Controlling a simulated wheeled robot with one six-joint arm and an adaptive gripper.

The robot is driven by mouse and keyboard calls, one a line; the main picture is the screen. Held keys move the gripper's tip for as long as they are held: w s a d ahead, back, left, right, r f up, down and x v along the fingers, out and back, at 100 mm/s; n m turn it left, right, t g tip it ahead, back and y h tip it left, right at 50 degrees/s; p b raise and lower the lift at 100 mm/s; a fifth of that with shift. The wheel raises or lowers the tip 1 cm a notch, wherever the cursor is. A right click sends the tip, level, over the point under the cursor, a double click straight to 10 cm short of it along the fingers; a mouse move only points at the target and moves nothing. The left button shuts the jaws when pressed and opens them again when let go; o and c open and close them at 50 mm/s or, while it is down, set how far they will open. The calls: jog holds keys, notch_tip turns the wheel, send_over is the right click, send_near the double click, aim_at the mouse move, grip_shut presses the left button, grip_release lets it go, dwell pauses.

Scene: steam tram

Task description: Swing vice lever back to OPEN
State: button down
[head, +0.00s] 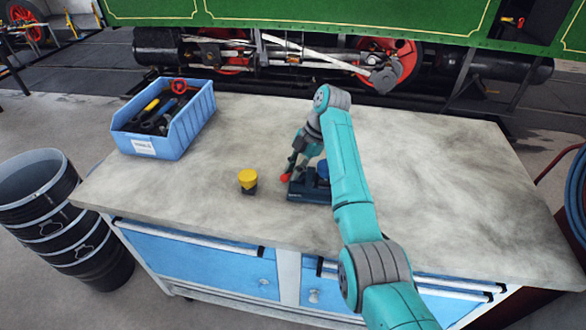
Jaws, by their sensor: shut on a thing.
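The vice (308,190) is a small dark blue block on the workbench top, partly hidden behind my arm. A red knob (286,177), seemingly the end of the vice lever, shows at the vice's left side. My gripper (289,171) is at this red knob, pointing down, and is shut on the lever. The fingers are small in view, and the lever's shaft is mostly hidden by them. I cannot read any OPEN mark.
A yellow-topped black object (248,181) stands close to the left of the vice. A blue bin (172,137) of tools is at the bench's back left. The bench (450,160) is clear on the right. Stacked black buckets (42,200) stand on the floor at left.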

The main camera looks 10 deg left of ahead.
jog(key=shift+s+f, duration=0.1)
dwell(0.5)
jog(key=c, duration=1.1)
grip_release()
jog(key=v, duration=0.5)
jog(key=shift+w+d, duration=0.3)
jog(key=shift+d, duration=0.15)
jog(key=w+d, duration=0.1)
jog(key=d, duration=0.2)
jog(key=w+d, duration=0.2)
jog(key=d, duration=0.1)
jog(key=w+d, duration=0.1)
jog(key=d, duration=0.2)
jog(key=shift+w+d, duration=0.15)
jog(key=shift+w, duration=0.05)
jog(key=shift+w+d, duration=0.15)
jog(key=shift+d, duration=0.2)
